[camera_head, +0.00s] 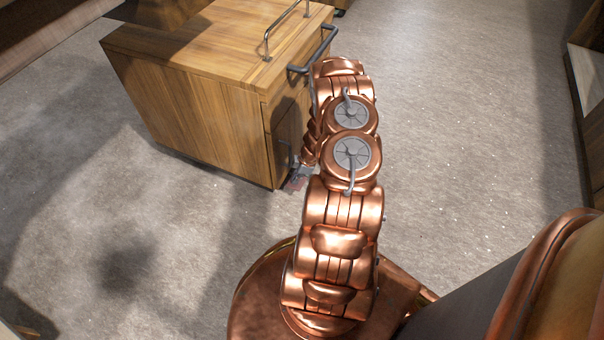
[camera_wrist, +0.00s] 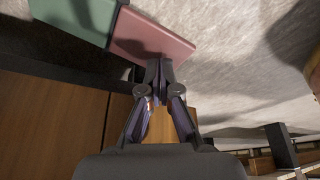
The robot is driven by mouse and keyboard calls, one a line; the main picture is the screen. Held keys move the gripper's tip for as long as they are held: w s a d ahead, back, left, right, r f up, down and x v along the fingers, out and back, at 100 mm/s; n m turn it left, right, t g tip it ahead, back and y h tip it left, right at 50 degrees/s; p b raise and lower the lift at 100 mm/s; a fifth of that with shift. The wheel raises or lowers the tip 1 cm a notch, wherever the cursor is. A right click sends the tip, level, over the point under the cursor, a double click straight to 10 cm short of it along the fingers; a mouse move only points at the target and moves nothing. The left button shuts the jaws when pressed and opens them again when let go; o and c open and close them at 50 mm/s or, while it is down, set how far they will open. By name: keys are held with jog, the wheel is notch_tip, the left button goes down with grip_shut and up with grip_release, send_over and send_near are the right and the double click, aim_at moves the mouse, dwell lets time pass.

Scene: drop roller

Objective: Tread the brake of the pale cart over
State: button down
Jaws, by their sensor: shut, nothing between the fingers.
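The pale wooden cart (camera_head: 190,115) stands at the upper left of the head view, with its wood also showing in the wrist view (camera_wrist: 45,115). Low at its near right corner, a small reddish pedal (camera_head: 296,184) shows in the head view. In the wrist view it is a flat pink-red plate (camera_wrist: 150,38), with a green plate (camera_wrist: 78,14) beside it on the left. My gripper (camera_wrist: 159,66) is shut and empty, its fingertips at the lower edge of the red plate. I cannot tell whether they touch it. In the head view my arm partly hides the gripper (camera_head: 299,176).
The grey floor (camera_head: 450,130) is open to the right. A pale-topped unit (camera_head: 585,75) stands at the far right edge.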

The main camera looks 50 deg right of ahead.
jog(key=shift+f+b, duration=0.55)
jog(key=shift+f, duration=0.5)
dwell(0.6)
jog(key=shift+r, duration=0.2)
jog(key=shift+r+p, duration=0.4)
jog(key=shift+r, duration=0.95)
jog(key=s+d+r+p, duration=0.1)
jog(key=s+d, duration=0.3)
jog(key=s, duration=1)
jog(key=shift+s+d+r, duration=0.15)
jog(key=shift+s+r, duration=0.05)
jog(key=shift+r, duration=0.3)
